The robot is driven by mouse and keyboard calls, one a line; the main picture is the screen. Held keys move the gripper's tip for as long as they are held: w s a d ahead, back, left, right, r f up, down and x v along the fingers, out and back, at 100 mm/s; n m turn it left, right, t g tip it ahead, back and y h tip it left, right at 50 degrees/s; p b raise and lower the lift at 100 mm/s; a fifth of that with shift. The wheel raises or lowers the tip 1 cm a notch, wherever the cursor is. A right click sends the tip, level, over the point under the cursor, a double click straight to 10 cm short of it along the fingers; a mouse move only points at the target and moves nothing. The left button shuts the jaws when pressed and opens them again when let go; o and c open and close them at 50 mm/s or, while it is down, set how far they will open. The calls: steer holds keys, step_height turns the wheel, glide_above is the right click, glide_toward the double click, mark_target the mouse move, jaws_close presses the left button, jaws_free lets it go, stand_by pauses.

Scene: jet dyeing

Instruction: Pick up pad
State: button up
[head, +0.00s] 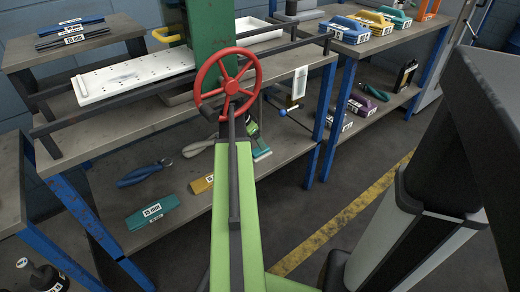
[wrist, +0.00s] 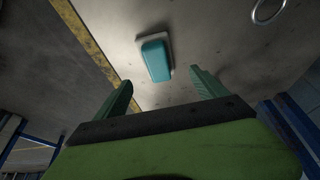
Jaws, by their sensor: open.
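In the wrist view a teal pad (wrist: 155,58) with a pale base lies on a grey surface (wrist: 220,38). It shows just beyond and between the two fingertips of my gripper (wrist: 161,77). The fingers are apart with nothing held between them; the remaining gap to the pad is hard to judge.
A red handwheel (head: 228,84) is at the bench front, in line with my arm. A perforated white plate (head: 134,77) lies behind bars. Several coloured pads stand on the right bench (head: 342,47).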

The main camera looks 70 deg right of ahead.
mark_target(259, 150)
steer(key=b+x, duration=0.2)
steer(key=shift+f, duration=0.35)
steer(key=shift+b+x, duration=2.45)
steer(key=shift+b, duration=0.1)
steer(key=shift+f, duration=0.2)
